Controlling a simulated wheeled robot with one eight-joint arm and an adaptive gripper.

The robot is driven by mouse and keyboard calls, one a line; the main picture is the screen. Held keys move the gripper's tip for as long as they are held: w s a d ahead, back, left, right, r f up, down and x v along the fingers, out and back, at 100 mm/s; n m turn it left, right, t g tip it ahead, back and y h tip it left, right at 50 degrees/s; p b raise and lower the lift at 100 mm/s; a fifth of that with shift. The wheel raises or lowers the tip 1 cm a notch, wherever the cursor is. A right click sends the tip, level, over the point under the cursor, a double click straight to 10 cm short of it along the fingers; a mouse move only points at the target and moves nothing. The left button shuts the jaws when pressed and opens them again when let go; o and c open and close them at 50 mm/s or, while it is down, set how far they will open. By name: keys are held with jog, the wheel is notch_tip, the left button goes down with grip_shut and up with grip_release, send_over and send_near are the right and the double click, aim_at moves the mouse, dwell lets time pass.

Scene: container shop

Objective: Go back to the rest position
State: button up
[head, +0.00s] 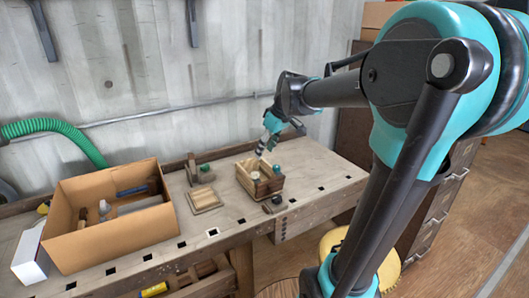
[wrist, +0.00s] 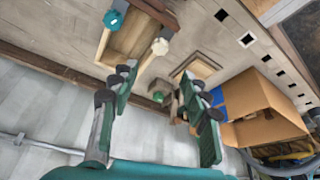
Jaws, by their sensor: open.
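My gripper (head: 267,142) is in the head view above the workbench, over the back of a small wooden box (head: 244,180). In the wrist view its two green-and-black fingers stand wide apart, and my gripper (wrist: 166,84) is open with nothing between them. The wooden box also shows in the wrist view (wrist: 104,47), beyond the fingers. A teal-topped item (wrist: 114,19) and a cream-topped item (wrist: 160,46) stand at the box's rim. My arm reaches out from the right of the head view.
The workbench (head: 325,177) holds a wooden tray or lid (head: 204,199), a small wooden piece with a green knob (head: 204,168) and a dark object (head: 274,204). A large cardboard box (head: 112,244) with tools stands at the left. The wall is close behind; a drawer cabinet (head: 437,205) stands right.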

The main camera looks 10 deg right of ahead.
jog(key=s+d+f+m+h, duration=0.1)
jog(key=s+d+f+m, duration=0.1)
jog(key=s+f, duration=0.4)
jog(key=s+d+f+m+h, duration=0.1)
jog(key=s+d+f+m, duration=0.2)
jog(key=s+f, duration=0.4)
jog(key=s+d+f+m+t+h, duration=0.1)
jog(key=s+d+f+m, duration=0.2)
jog(key=s+f, duration=0.3)
jog(key=shift+s+f+m, duration=0.2)
jog(key=shift+s+m, duration=0.1)
jog(key=shift+s, duration=0.1)
jog(key=shift+c, duration=0.5)
